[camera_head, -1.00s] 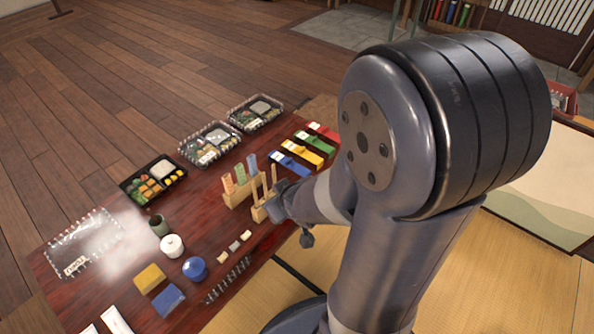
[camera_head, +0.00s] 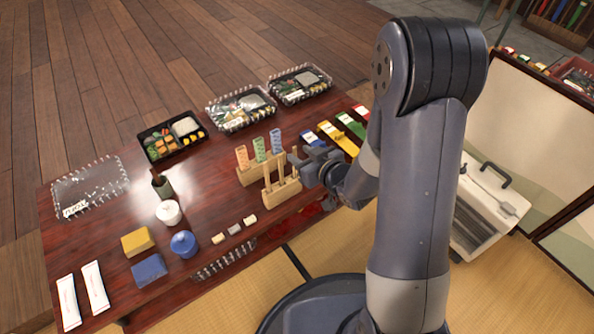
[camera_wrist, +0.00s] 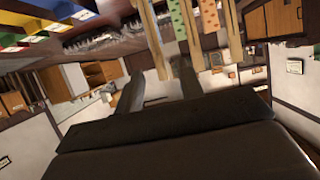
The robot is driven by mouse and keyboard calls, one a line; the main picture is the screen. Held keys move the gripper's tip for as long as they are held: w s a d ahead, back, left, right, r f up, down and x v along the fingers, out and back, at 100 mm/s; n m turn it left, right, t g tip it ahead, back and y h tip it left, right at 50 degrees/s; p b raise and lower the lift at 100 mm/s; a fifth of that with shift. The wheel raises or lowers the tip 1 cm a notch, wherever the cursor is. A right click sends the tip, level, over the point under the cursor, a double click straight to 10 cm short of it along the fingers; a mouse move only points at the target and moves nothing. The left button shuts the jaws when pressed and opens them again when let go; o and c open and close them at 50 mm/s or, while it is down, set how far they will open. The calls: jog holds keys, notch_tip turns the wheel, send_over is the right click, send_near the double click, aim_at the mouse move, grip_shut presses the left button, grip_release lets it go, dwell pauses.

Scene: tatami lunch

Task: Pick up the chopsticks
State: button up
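Several thin wooden sticks, which look like the chopsticks (camera_head: 280,171), stand upright in a light wooden stand (camera_head: 283,195) near the table's right front edge. My gripper (camera_head: 303,161) is just to the right of them, at about their upper height. In the wrist view, pale sticks (camera_wrist: 156,42) rise beyond my two fingers (camera_wrist: 160,92). The fingers are apart, and I see nothing clearly held between them. Patterned slips, orange, green and blue (camera_head: 260,150), stand in a second wooden stand (camera_head: 252,175) just behind. The lower ends of the sticks are hidden in their stand.
Blue, yellow, green and red packets (camera_head: 332,134) lie right of the stands, partly behind my arm. Lunch boxes (camera_head: 240,110) line the far edge.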

jog(key=b+x, duration=0.1)
jog(key=x, duration=0.1)
jog(key=b+x, duration=0.1)
jog(key=x, duration=0.2)
jog(key=shift+s+f, duration=0.15)
jog(key=shift+f, duration=0.25)
jog(key=shift+w+a+f, duration=0.1)
jog(key=shift+w+a, duration=0.15)
jog(key=shift+w, duration=0.1)
grip_shut()
notch_tip(320, 180, up, 19)
jog(key=p, duration=1.2)
send_over(295, 153)
jog(key=w+a, duration=0.1)
jog(key=w, duration=0.1)
jog(key=shift+s+f, duration=0.15)
jog(key=shift+f, duration=0.05)
